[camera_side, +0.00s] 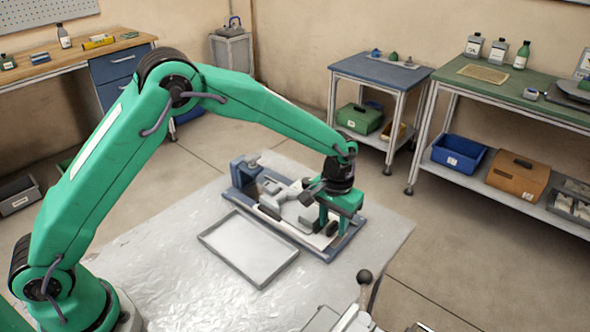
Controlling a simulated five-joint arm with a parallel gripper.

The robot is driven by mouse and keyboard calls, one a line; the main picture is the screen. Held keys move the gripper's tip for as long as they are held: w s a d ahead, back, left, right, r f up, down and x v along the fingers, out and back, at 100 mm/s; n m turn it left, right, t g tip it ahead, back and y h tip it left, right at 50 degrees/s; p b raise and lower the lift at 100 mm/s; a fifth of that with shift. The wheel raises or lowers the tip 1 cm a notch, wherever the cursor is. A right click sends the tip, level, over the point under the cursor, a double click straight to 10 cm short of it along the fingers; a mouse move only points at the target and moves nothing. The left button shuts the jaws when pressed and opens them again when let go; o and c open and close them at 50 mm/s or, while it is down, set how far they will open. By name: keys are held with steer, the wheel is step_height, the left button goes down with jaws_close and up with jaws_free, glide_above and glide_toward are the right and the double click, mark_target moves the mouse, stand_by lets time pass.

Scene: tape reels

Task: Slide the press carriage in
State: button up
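The press (238,193) is a long blue-framed base lying diagonally on the pale sheet, with a blue upright block at its far left end. A grey carriage-like part (289,205) sits on its bed near the middle. My green gripper (331,222) points down at the right end of the press, close beside the grey part. The gripper and wrist hide part of that end. I cannot tell whether the fingers touch the carriage or how far apart they are.
A shallow grey tray (250,282) lies on the sheet (180,258) in front of the press. A dark ball-topped lever (365,277) rises at the bottom edge. A small blue-topped table (380,70) and a green workbench (500,84) stand behind. The sheet's left part is clear.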

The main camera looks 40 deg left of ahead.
mark_target(307, 210)
steer(key=shift+f, duration=0.1)
jaws_close()
steer(key=shift+a, duration=3.8)
steer(key=shift+s, duration=0.1)
jaws_free()
steer(key=shift+r, duration=3.95)
